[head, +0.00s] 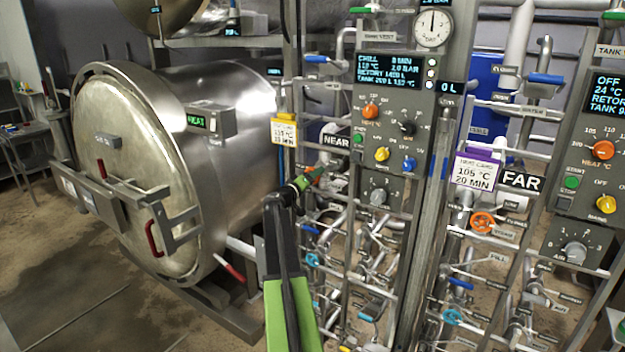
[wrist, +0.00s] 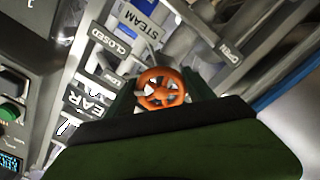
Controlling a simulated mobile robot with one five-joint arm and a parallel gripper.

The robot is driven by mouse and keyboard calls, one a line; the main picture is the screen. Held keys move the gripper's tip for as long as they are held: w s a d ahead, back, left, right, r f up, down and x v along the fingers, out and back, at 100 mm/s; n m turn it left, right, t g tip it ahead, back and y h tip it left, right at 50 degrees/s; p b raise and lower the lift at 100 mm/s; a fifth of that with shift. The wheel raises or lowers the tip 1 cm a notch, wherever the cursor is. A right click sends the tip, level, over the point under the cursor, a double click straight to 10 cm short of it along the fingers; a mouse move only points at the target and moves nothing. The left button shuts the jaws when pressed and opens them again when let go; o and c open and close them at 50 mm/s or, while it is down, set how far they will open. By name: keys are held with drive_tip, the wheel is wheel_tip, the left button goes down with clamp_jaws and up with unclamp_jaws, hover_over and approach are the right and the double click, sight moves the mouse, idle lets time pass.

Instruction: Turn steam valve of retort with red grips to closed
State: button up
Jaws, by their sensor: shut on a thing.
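The retort (head: 150,170) with red grips (head: 153,238) is the steel vessel at left in the head view, its round door shut. Its orange steam valve wheel (wrist: 161,90) shows in the wrist view between my fingers, below a STEAM label (wrist: 140,22). A CLOSED label (wrist: 110,41) is to its left and an OPEN label (wrist: 229,50) to its right. My gripper (head: 312,177) reaches the pipe rack just below the NEAR sign and is shut on the wheel; it also shows in the wrist view (wrist: 160,98). My arm and fingers hide most of the wheel in the head view.
A control panel (head: 393,130) with knobs stands right of my gripper. Another orange wheel (head: 482,222) is at right, below the FAR sign (head: 521,181). Pipes with blue-handled valves crowd around my arm. Open floor (head: 80,290) lies at front left.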

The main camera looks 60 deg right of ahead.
drive_tip(key=m, duration=0.6)
drive_tip(key=shift+w+m, duration=0.25)
drive_tip(key=shift+m, duration=0.15)
idle(0.4)
drive_tip(key=o, duration=1.4)
drive_tip(key=shift+f, duration=0.1)
drive_tip(key=shift+c, duration=0.2)
drive_tip(key=a, duration=1.7)
drive_tip(key=shift+a, duration=0.25)
